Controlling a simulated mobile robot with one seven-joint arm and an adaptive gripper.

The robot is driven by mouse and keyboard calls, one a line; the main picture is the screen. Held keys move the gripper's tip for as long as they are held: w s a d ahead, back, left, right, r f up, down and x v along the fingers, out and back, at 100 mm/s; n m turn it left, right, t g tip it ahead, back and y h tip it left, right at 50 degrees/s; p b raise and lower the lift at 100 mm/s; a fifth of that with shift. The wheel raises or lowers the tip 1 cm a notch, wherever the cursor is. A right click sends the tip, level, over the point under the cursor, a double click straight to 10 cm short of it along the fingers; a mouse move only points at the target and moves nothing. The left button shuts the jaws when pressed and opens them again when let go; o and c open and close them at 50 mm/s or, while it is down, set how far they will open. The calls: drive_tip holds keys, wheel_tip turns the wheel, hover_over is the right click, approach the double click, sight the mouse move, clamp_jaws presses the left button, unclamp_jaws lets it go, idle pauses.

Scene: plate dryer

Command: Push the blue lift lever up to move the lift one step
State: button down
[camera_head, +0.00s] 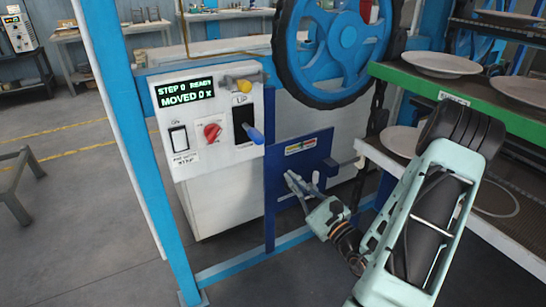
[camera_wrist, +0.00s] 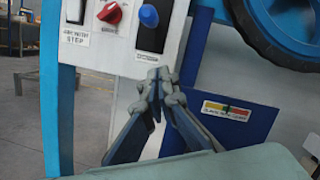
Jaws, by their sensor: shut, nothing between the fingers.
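The blue lift lever (camera_head: 253,134) sticks out of a dark slot marked UP on the white control panel (camera_head: 211,158). Its blue knob is at the lower part of the slot. In the wrist view the knob (camera_wrist: 149,15) is above and slightly left of my fingertips. My gripper (camera_head: 291,175) is shut and empty, below and to the right of the lever and apart from it in the head view. It also shows in the wrist view (camera_wrist: 158,75), with its fingertips together. The display (camera_head: 185,93) reads STEP 0 READY, MOVED 0 x.
A red knob (camera_head: 212,131), a rocker switch (camera_head: 179,139) and a yellow-tipped handle (camera_head: 243,86) share the panel. A dark blue plate with a gauge (camera_head: 300,146) is close to my gripper. A big blue wheel (camera_head: 335,45) and plate shelves (camera_head: 480,88) stand to the right.

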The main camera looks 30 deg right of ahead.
sight(252, 132)
drive_tip(key=w+a+r, duration=0.3)
drive_tip(key=w+r, duration=0.2)
drive_tip(key=w, duration=0.4)
drive_tip(key=shift+w+a+r, duration=0.15)
drive_tip(key=shift+w+r, duration=0.1)
drive_tip(key=shift+r, duration=0.05)
